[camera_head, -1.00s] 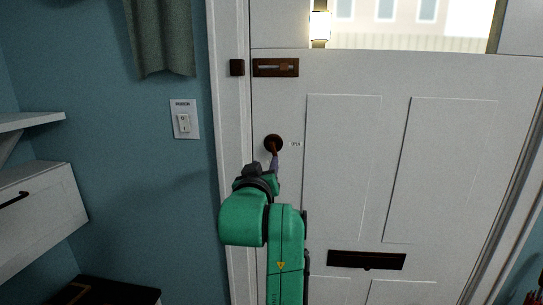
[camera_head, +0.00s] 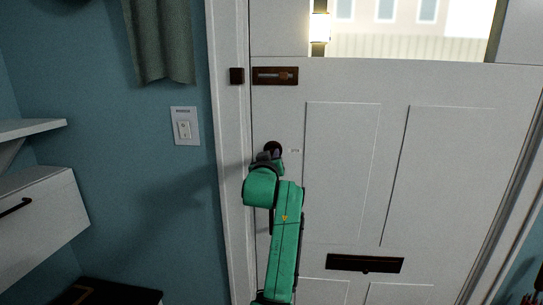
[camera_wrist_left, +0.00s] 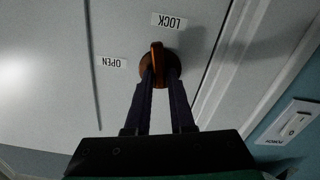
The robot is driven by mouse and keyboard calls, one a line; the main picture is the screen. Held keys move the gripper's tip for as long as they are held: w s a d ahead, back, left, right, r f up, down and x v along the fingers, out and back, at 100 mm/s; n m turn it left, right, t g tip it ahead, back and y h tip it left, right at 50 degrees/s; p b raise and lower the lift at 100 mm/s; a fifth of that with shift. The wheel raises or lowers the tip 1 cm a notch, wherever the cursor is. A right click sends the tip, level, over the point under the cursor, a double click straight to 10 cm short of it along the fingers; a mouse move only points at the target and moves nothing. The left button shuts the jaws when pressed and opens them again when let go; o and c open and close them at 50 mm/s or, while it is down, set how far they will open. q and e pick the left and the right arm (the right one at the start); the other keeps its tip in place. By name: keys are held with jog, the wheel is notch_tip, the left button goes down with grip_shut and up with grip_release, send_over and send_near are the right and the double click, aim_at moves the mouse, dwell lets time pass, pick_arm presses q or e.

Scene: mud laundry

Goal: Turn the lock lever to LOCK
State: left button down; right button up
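The lock lever is a small brown lever on a round brown base (camera_head: 273,147), on the white door's left side in the head view. In the left wrist view the lever (camera_wrist_left: 156,55) stands roughly upright, its visible end toward the LOCK label (camera_wrist_left: 169,21). The OPEN label (camera_wrist_left: 112,63) is to the left there. My left gripper (camera_wrist_left: 162,72) reaches the lever with two dark fingers. The fingertips are apart, with the lever between them, nearer the left finger; contact is unclear. In the head view the left gripper (camera_head: 268,157) partly covers the lock. My right gripper is out of view.
A brown slide bolt (camera_head: 275,76) is above the lock, and a mail slot (camera_head: 365,263) is lower right. A light switch (camera_head: 185,126) is on the blue wall. A shelf and cabinet (camera_head: 40,215) stand at the left.

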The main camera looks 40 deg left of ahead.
pick_arm(q)
jog(key=shift+r+m+p, duration=0.2)
jog(key=shift+m+p, duration=0.55)
jog(key=shift+m, duration=0.75)
jog(key=shift+f, duration=0.2)
jog(key=c, duration=0.8)
grip_release()
jog(key=shift+c, duration=0.2)
jog(key=b+v, duration=0.2)
jog(key=v, duration=1.2)
jog(key=shift+s+d+b, duration=0.15)
jog(key=shift+s+b, duration=0.1)
jog(key=shift+b, duration=0.15)
